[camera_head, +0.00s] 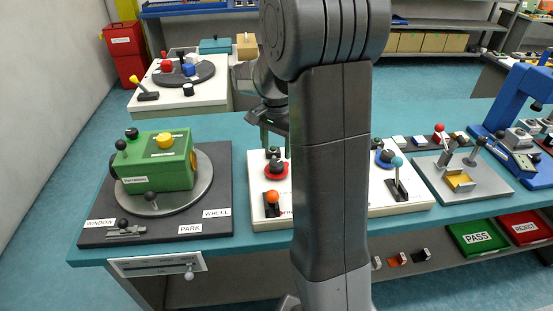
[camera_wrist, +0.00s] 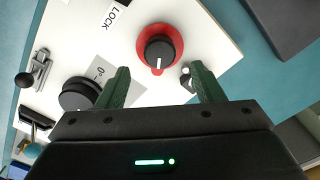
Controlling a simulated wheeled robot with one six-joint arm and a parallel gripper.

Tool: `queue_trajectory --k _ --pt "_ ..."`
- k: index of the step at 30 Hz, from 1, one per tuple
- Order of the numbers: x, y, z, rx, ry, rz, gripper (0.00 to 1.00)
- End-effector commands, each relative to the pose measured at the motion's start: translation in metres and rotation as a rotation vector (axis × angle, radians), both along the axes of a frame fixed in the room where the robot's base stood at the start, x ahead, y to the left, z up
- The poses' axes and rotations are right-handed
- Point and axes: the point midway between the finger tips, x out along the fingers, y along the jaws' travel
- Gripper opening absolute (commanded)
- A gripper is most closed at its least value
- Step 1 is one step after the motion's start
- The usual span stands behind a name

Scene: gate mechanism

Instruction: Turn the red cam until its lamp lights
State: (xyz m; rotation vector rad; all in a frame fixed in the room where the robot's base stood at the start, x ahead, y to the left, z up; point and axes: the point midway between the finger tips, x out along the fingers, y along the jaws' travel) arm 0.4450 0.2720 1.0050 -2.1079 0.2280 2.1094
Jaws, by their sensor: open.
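The red cam (camera_wrist: 158,45) is a red disc with a small pointed lobe and a round black knob bearing a white pointer line. It sits on a white panel (camera_wrist: 205,42). The cam also shows in the head view (camera_head: 276,171), left of my arm. My gripper (camera_wrist: 160,70) is open and empty, its two green fingers apart, with the cam between and beyond the fingertips in the wrist view. In the head view my gripper (camera_head: 274,138) is above the cam; I cannot tell that it touches. I cannot make out the cam's lamp; my arm hides the panel's middle.
An orange-knobbed lever (camera_head: 272,197) stands in front of the cam. A green box (camera_head: 158,170) on a turntable stands left. A black knob (camera_wrist: 76,95) is near my left finger.

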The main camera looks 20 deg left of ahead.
Motion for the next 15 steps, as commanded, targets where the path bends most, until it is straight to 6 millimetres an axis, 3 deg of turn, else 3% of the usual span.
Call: queue_trajectory --k 6,15 --pt "0.0 0.0 -0.038 -0.002 0.001 0.0 0.61" --pt "0.0 0.0 -0.055 0.0 0.0 0.0 0.61"
